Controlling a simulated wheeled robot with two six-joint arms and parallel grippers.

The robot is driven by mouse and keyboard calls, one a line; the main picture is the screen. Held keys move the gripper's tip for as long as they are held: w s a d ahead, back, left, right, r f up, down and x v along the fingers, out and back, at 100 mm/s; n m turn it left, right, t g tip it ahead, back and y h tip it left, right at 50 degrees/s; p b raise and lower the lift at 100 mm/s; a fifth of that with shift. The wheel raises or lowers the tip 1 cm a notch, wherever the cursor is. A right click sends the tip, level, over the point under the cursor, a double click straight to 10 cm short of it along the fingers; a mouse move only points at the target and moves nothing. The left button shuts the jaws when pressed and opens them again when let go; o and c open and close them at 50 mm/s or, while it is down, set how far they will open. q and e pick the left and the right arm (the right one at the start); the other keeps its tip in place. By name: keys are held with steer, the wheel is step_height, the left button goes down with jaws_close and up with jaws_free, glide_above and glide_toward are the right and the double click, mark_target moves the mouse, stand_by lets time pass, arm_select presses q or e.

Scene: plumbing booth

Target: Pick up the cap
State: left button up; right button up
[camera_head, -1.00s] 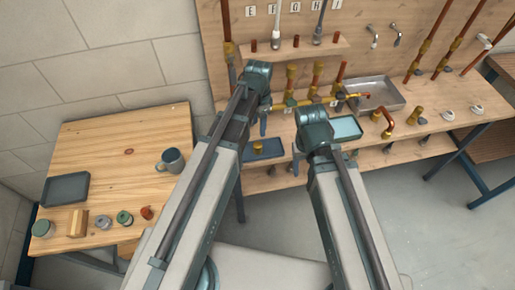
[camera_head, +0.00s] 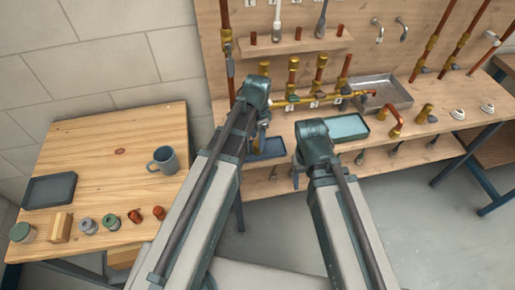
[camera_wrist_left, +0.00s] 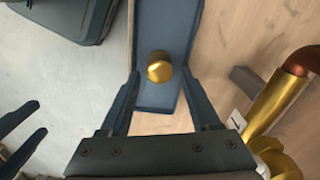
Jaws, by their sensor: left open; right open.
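The cap (camera_wrist_left: 159,67) is a small round brass piece in the left wrist view. It sits in a narrow blue tray (camera_wrist_left: 160,100). My left gripper (camera_wrist_left: 160,75) is open, with one finger on each side of the cap in the picture; I cannot tell whether its tips are down at the cap's height. In the head view the blue tray (camera_head: 272,149) shows at the bench's front edge, and my left arm hides the cap. My right gripper (camera_wrist_left: 35,130) is open and empty at the left of the left wrist view, away from the tray.
Brass and copper pipework (camera_wrist_left: 272,108) stands close to the right of the tray. A teal tray (camera_head: 346,128) and a metal pan (camera_head: 385,93) lie on the bench. A wooden table at left carries a mug (camera_head: 164,160) and a dark tray (camera_head: 50,190).

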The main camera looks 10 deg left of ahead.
mark_target(257, 143)
arm_select(q)
step_height(257, 143, down, 4)
steer(key=b, duration=0.3)
steer(key=shift+s+a, duration=0.15)
steer(key=shift+r, duration=0.15)
jaws_close()
